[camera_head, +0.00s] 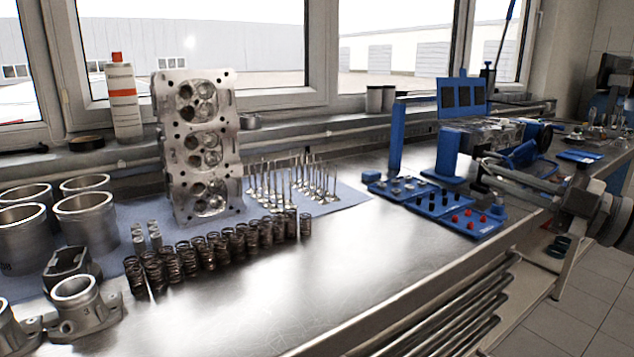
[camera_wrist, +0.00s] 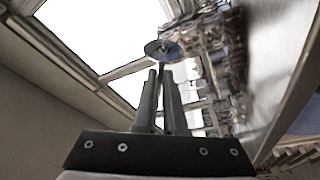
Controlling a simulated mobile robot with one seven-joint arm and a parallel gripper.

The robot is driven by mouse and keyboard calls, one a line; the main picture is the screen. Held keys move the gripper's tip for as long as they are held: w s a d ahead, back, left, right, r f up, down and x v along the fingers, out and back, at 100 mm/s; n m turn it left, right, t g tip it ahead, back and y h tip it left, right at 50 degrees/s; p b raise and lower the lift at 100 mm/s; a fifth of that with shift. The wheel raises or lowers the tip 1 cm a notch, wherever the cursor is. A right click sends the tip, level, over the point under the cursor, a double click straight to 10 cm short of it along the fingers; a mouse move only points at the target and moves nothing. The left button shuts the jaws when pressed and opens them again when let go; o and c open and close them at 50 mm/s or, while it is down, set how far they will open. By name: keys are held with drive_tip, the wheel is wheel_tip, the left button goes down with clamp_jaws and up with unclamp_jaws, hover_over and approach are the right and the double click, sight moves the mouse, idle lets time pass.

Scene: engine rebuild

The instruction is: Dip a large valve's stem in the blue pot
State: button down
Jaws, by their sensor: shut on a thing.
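My gripper (camera_wrist: 161,82) is shut on a valve (camera_wrist: 160,50) in the wrist view. Its round head shows beyond the fingertips, and its stem runs back between the fingers. The valve is held up in the air, clear of the bench. More valves (camera_head: 290,187) stand in rows on a blue mat (camera_head: 345,197) behind the springs in the head view. I cannot clearly make out a blue pot in either view. Grey arm parts show at the right of the head view, but the gripper's tips are not clear there.
A cylinder head (camera_head: 203,147) stands upright on the bench (camera_head: 335,255), with several springs (camera_head: 215,247) in front. Cylinder liners (camera_head: 85,220) stand at the left. Blue trays (camera_head: 470,231) of small parts lie right of centre, near a blue post (camera_head: 397,138). The front middle bench is clear.

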drive_tip(key=n+h+b, duration=0.1)
drive_tip(key=n+h, duration=0.1)
drive_tip(key=n, duration=0.5)
drive_tip(key=n+h+b, duration=0.2)
drive_tip(key=n, duration=0.5)
drive_tip(key=n+g+h+b, duration=0.1)
drive_tip(key=n+h, duration=0.1)
drive_tip(key=n, duration=0.5)
drive_tip(key=shift+h, duration=0.3)
drive_tip(key=shift+s+d, duration=0.1)
